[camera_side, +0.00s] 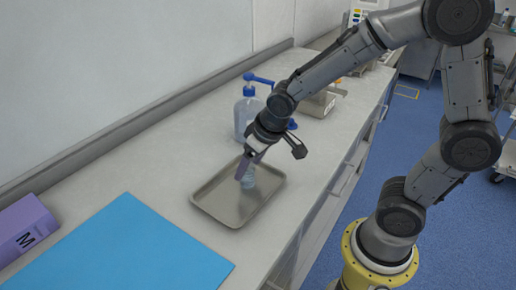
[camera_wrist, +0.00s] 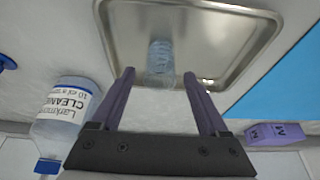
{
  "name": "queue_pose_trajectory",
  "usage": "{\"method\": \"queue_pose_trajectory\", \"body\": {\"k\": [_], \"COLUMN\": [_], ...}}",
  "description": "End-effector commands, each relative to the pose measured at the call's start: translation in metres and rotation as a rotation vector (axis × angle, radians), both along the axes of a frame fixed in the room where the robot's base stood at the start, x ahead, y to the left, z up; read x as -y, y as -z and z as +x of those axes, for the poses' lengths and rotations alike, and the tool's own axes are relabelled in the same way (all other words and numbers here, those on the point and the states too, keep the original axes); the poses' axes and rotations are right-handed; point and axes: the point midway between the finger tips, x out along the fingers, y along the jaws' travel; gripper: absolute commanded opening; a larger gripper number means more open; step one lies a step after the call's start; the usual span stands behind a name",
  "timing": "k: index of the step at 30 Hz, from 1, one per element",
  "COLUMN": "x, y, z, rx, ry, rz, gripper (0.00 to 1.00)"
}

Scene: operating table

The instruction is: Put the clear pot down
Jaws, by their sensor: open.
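The clear pot (camera_side: 248,178) is a small see-through ribbed container standing in the metal tray (camera_side: 215,208). In the wrist view the pot (camera_wrist: 160,62) is on the tray (camera_wrist: 235,60), between and beyond my fingertips. My gripper (camera_side: 243,170) is over the tray with its purple fingers pointing down at the pot, and part of the pot is hidden behind them. In the wrist view my gripper (camera_wrist: 157,78) has its two fingers spread apart, one on each side of the pot. Whether a finger touches the pot cannot be told.
A cleaner bottle (camera_side: 244,115) with a blue pump stands behind the tray; it also shows in the wrist view (camera_wrist: 65,115). A blue mat (camera_side: 125,250) and a purple box (camera_side: 22,228) lie to the left. Another metal tray (camera_side: 318,103) is farther back.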

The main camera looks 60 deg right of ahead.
Motion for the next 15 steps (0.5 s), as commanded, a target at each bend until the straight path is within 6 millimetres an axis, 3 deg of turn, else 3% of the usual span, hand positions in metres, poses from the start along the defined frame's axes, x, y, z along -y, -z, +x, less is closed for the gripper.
{"method": "queue_pose_trajectory", "body": {"k": [9, 15], "x": [-0.002, -0.002], "y": [-0.062, -0.086], "z": [-0.025, -0.035], "rx": [0.006, 0.003], "ry": [-0.003, -0.002], "rz": [0.001, 0.000], "gripper": [0.78, 0.78]}}
